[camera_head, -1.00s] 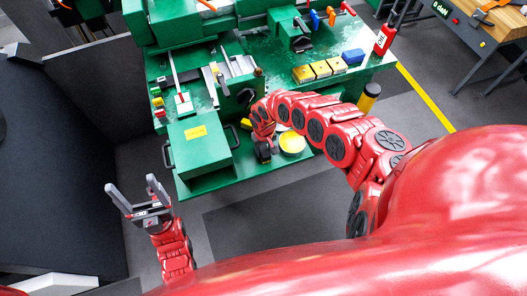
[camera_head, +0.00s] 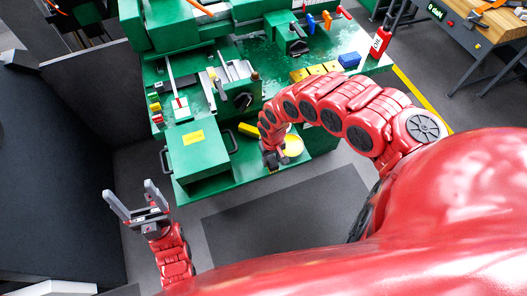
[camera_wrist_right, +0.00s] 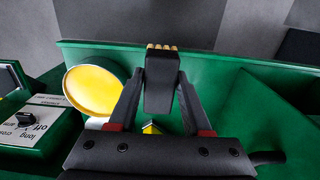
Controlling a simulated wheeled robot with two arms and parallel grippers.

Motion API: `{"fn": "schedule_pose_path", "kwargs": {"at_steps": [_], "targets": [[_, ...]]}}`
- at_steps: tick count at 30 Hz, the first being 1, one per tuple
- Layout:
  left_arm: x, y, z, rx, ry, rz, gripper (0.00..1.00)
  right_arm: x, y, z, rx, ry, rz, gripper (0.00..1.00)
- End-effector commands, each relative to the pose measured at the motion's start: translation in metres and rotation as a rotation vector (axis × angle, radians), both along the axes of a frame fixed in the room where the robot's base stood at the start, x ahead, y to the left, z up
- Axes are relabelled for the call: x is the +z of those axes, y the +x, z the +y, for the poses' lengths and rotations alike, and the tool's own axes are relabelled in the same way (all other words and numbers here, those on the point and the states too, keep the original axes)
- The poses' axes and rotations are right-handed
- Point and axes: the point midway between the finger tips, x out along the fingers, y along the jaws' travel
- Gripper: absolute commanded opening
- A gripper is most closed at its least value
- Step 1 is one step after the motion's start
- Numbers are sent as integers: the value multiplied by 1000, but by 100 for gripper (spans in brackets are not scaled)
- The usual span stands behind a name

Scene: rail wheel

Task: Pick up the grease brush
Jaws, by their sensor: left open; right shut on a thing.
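The grease brush (camera_wrist_right: 160,82) is a dark block with yellow bristles at its far end, seen in the right wrist view. My right gripper (camera_wrist_right: 158,98) is shut on it, one finger on each side. In the head view my right gripper (camera_head: 272,158) is at the front edge of the green machine, beside a round yellow tin (camera_head: 293,146). The tin also shows left of the brush in the right wrist view (camera_wrist_right: 95,88). I cannot make out the brush clearly in the head view. My left gripper (camera_head: 137,205) is open and empty, left of the machine's front.
A green box with a yellow label (camera_head: 193,138) stands left of my right gripper. The floor in front (camera_head: 285,215) is clear.

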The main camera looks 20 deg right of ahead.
Motion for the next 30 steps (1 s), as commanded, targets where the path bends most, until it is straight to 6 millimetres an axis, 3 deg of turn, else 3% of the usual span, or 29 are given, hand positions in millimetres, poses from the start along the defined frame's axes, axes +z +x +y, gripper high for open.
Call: {"fn": "schedule_pose_path", "kwargs": {"at_steps": [1,18,24,30], "targets": [[11,0,0,0,0,0,79,7,-8,-4,0,-3,3,0],[82,0,0,0,0,0,79,14,-76,-26,-5,7,1,0],[94,0,0,0,0,0,79,12,-94,-33,-5,7,3,0],[98,0,0,0,0,0,79,11,-99,-35,-2,4,-2,0]]}}
